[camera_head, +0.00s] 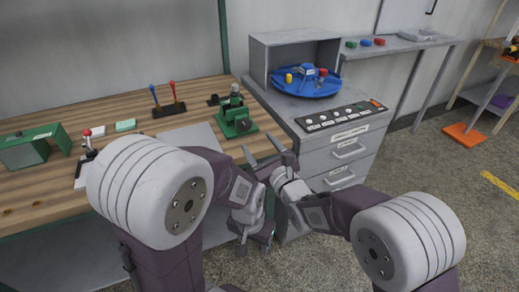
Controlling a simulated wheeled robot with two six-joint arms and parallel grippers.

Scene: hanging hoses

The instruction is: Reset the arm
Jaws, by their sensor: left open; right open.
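My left arm (150,190) comes in from the left, bent in front of the wooden workbench (60,198). Its gripper (255,241) points down, open and empty, above the floor near the bench's right end. My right arm (408,240) comes in from the lower right. Its gripper (264,150) is open and points up and away, in front of the gap between the bench and the grey drawer cabinet (340,160). Nothing shows between its fingers. The two wrists are close together at the centre, and partly overlap in the view. I cannot tell whether they touch.
On the bench are a green vise-like device (237,118), a lever stand (168,108), a green box (35,147) and a small red-knobbed lever (88,142). A blue round tray (304,84) sits on the cabinet behind a button panel (338,116). Floor (450,185) at right is open.

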